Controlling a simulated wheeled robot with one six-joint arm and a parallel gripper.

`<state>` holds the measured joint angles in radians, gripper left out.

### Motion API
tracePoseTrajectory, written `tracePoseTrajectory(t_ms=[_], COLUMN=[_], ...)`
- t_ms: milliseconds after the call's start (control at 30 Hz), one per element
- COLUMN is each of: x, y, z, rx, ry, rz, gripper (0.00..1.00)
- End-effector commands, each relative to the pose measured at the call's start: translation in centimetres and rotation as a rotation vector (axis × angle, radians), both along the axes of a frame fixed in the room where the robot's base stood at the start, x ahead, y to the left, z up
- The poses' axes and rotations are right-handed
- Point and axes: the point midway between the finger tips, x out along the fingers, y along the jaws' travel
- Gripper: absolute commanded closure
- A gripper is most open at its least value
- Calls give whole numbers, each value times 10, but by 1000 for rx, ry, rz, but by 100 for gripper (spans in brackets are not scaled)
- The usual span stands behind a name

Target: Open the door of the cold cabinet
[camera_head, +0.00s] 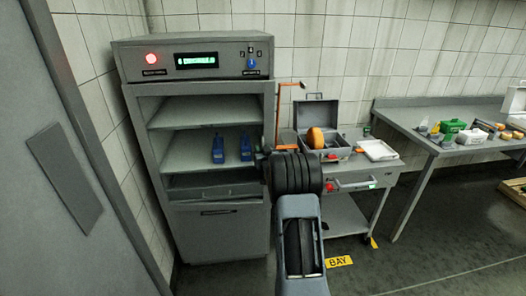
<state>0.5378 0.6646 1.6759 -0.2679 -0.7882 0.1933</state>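A tall grey cabinet (221,230) stands against the tiled wall, left of centre. Its top panel has a lit red button (151,58), a green display (197,61) and a blue switch (251,64). Its upper front shows open shelves, with two blue objects (218,149) on one of them. I cannot tell whether a clear door covers this opening. A lower grey front with a dark slot (216,212) closes the bottom. My arm reaches up from the bottom centre and ends near the cabinet's right edge. My gripper's fingers are hidden behind my dark arm joint, so their state is unclear.
A large grey panel with a plate (64,178) fills the left foreground. Right of the cabinet, a cart (345,216) carries an open case (328,147) with an orange round object, and a white tray (377,150). A bench (405,118) stands farther right.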

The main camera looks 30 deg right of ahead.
Motion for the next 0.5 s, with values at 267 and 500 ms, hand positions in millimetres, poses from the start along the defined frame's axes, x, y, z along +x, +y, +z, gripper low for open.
tracePoseTrajectory(t_ms=[267, 500], x=[0, 0], y=[0, 0], z=[0, 0], rx=[0, 0], ry=[0, 0], rz=[0, 0], gripper=[79, 100])
